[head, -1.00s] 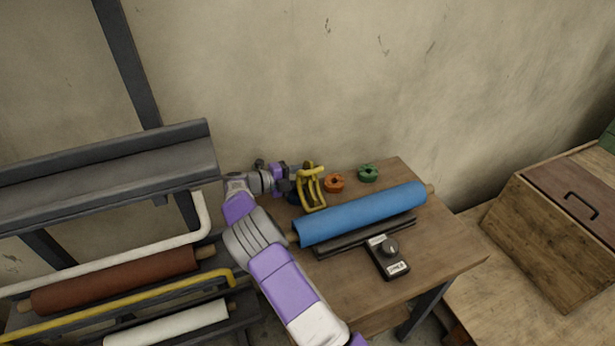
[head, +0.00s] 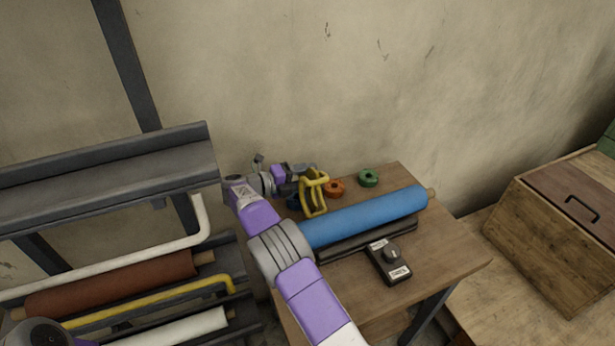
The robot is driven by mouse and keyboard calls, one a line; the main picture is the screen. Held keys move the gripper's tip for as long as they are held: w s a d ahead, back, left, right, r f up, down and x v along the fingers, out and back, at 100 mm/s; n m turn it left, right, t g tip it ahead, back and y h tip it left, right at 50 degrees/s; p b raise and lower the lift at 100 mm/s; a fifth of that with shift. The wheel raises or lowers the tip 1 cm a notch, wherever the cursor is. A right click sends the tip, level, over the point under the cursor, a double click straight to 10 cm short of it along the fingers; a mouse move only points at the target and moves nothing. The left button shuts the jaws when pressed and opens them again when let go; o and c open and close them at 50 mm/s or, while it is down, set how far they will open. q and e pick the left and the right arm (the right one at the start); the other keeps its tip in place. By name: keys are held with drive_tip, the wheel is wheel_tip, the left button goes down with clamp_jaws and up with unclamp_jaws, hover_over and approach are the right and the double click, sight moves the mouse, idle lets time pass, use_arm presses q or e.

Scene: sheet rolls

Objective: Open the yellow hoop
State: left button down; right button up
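A long yellow hoop (head: 160,299) with a bent right end lies low across the rack at the left, between a brown-red roll and a white roll. Its left end is hidden behind a grey rounded part that looks like my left arm; my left gripper is not visible. My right gripper (head: 292,186) is at the back left of the table, beside a yellow looped frame (head: 315,193). They overlap in the head view, and I cannot tell whether the fingers are open or hold the frame.
A white hoop (head: 125,268) runs above the brown-red roll (head: 110,284); the white roll (head: 185,328) is lowest. The wooden table carries a blue roll (head: 365,217), an orange ring (head: 335,188), a green ring (head: 369,178) and a black device (head: 388,264). A wooden box (head: 555,235) stands right.

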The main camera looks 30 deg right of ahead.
drive_tip(key=a+r+p, duration=0.1)
drive_tip(key=a+p, duration=0.1)
drive_tip(key=a, duration=0.5)
drive_tip(key=shift+a, duration=0.25)
idle(0.5)
